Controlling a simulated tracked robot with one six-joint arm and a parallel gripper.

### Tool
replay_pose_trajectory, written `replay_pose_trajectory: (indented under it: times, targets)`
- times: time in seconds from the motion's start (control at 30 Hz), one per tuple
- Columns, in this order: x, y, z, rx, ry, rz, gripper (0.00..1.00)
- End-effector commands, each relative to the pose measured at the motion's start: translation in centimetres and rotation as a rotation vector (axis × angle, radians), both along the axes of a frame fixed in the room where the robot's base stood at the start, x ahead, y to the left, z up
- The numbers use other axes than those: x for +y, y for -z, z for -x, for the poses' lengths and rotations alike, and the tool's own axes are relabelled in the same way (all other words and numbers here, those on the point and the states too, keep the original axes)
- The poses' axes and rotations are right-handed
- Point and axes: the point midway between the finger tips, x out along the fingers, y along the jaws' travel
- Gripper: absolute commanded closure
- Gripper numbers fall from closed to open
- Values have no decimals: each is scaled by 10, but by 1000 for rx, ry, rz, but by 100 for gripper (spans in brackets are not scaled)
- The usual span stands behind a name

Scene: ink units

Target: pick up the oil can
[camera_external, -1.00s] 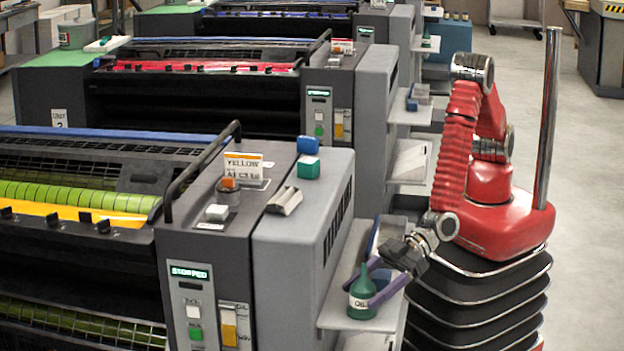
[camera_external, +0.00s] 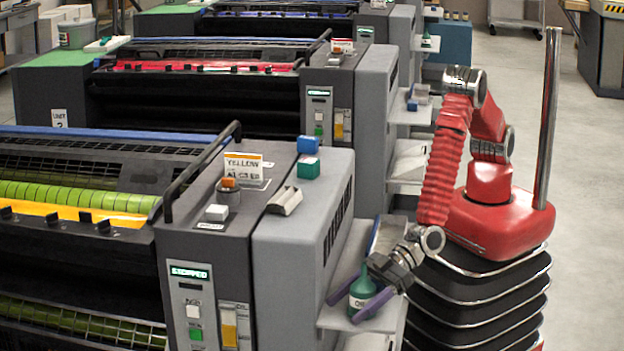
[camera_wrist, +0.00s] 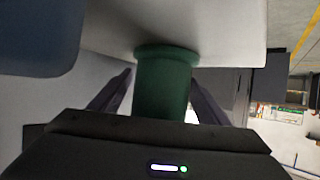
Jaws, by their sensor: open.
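The oil can (camera_external: 361,289) is a small green bottle with a white label. It stands upright on the light grey side shelf (camera_external: 340,318) of the nearest ink unit. My gripper (camera_external: 352,303) is open, with its purple fingers low on either side of the can. In the wrist view the green can (camera_wrist: 163,88) sits between the two dark fingers of my gripper (camera_wrist: 160,95), with a gap visible on the left side. Whether the right finger touches it I cannot tell. The can's top is partly hidden by my wrist in the external view.
The grey ink unit cabinet (camera_external: 290,235) stands close to the left of the shelf. A blue-grey object (camera_wrist: 40,35) is at the upper left in the wrist view. Open floor lies to the right.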

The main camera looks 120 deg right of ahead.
Motion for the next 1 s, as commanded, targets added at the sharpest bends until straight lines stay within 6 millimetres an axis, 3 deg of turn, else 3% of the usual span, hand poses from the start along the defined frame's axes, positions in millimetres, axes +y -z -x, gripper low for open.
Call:
replay_pose_trajectory:
  times: [0.23, 1.0]
  targets:
    - [0, 0, 0, 0, 0, 0, 31]
    - [0, 0, 0, 0, 0, 0, 85]
